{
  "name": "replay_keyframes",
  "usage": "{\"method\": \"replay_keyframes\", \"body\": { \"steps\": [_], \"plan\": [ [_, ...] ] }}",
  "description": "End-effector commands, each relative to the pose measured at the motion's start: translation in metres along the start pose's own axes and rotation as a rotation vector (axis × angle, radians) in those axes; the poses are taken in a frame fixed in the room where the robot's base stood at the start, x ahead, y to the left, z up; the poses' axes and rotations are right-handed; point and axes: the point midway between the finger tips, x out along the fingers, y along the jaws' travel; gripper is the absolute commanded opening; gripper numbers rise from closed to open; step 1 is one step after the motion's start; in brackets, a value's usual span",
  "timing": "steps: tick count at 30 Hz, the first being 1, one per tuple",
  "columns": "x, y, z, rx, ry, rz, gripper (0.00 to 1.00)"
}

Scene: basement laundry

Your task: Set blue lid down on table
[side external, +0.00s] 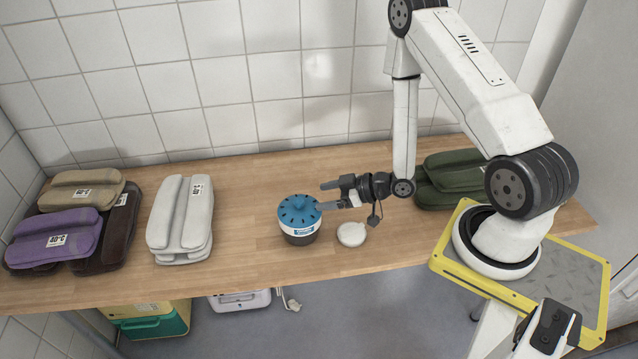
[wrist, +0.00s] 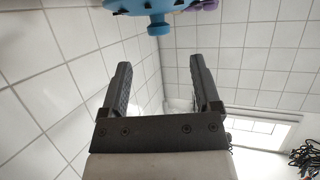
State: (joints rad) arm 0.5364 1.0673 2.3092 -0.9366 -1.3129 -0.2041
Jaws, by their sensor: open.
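The blue lid (side external: 299,209) sits on a dark round pot (side external: 299,236) with a white and blue label, standing on the wooden table (side external: 345,293). The lid has a knob on top and dark marks around its rim. In the wrist view the lid (wrist: 115,5) and its knob (wrist: 159,24) show at the top edge, beyond the fingertips. My gripper (side external: 324,194) is held level just right of the lid, at about knob height. It also shows in the wrist view (wrist: 160,75), with its fingers apart and nothing between them.
A small white round piece (side external: 351,234) lies right of the pot. Folded white (side external: 180,220), purple (side external: 55,240) and tan (side external: 85,190) bundles lie at left, a dark green one (side external: 450,178) at right. The table's front middle is bare.

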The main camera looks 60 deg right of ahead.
Motion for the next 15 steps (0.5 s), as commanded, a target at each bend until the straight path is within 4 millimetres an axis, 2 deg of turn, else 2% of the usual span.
{"method": "replay_keyframes", "body": {
  "steps": [9, 15],
  "plan": [
    [0.021, 0.0, 0.0, -0.001, -0.001, -0.002, 0.8],
    [0.024, 0.0, 0.0, 0.0, -0.002, 0.0, 0.8]
  ]
}}
